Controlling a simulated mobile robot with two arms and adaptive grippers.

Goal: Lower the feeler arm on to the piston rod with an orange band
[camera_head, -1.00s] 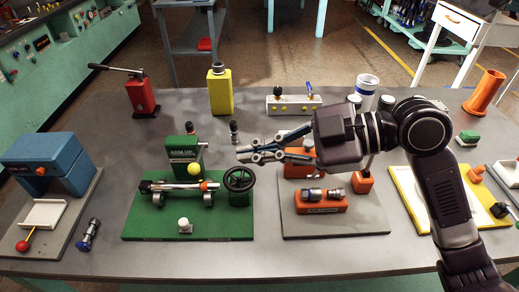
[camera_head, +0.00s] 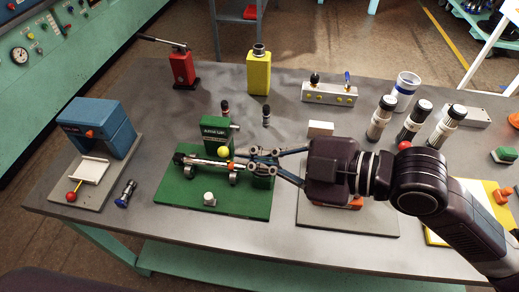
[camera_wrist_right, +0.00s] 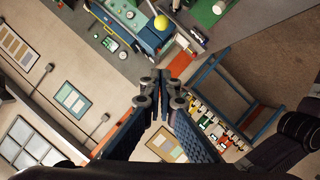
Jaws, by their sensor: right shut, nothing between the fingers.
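The green fixture (camera_head: 240,207) stands mid-table. Its upright block (camera_head: 214,128) carries a label that seems to read "ARM UP". The piston rod (camera_head: 199,162) lies across rollers on it, with an orange band near its right end. The feeler arm's yellow ball (camera_head: 223,152) shows close to the rod; I cannot tell whether they touch. My right gripper (camera_head: 249,159) is shut and empty, its fingertips just right of the ball. It hides most of the black handwheel. The right wrist view shows the yellow ball (camera_wrist_right: 161,22) beyond the fingertips. My left gripper is out of view.
Left stands a blue press (camera_head: 100,128) with a red-knobbed lever. Behind are a red hand pump (camera_head: 184,70), a yellow bottle (camera_head: 259,72) and a valve block (camera_head: 329,93). Several cylinders (camera_head: 413,120) stand at right. The table front left of the fixture is mostly clear.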

